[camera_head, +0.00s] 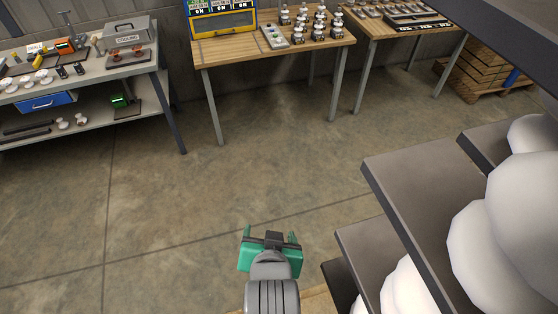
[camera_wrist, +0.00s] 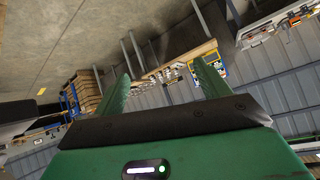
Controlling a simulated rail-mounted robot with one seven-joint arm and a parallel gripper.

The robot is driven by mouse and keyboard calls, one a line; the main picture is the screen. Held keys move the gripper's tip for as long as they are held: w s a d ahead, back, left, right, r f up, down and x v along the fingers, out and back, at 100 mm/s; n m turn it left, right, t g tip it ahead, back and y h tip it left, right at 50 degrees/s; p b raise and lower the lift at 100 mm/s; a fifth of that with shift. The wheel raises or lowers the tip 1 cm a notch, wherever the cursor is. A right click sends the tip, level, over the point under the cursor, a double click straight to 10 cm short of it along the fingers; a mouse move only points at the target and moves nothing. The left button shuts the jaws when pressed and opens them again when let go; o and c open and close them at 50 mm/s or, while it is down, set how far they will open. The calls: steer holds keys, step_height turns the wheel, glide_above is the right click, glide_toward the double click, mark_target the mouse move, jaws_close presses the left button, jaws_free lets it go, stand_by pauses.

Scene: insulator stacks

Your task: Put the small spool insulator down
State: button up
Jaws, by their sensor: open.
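My gripper (camera_head: 270,234) is at the bottom middle of the head view, over bare floor. Its two green fingers stand wide apart with nothing between them. They also show apart and empty in the wrist view (camera_wrist: 163,72). No small spool insulator is in my gripper. Several small white and dark insulators (camera_head: 318,22) stand upright on the wooden table (camera_head: 225,52) at the back, far from my gripper. Small white pieces (camera_head: 63,123) lie on the lower shelf of the grey bench at left. I cannot tell which of these, if any, is the small spool insulator.
The grey bench (camera_head: 150,62) carries tools and a grey case (camera_head: 124,33). A second wooden table (camera_head: 385,29) and stacked pallets (camera_head: 480,75) are at back right. Dark shelves with large white rounded bodies (camera_head: 520,215) crowd the right. The middle floor is clear.

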steer(key=w+r+t, duration=0.3)
steer(key=r+t, duration=0.4)
steer(key=r, duration=1.5)
steer(key=s+d+r+n+t, duration=0.1)
steer(key=s+r+t, duration=0.3)
steer(key=r, duration=0.8)
steer(key=s+d+r+n+t, duration=0.1)
steer(key=s+r+t, duration=0.3)
steer(key=r, duration=0.7)
steer(key=shift+s+r+h, duration=0.3)
steer(key=shift+s+r, duration=0.1)
steer(key=shift+s, duration=0.15)
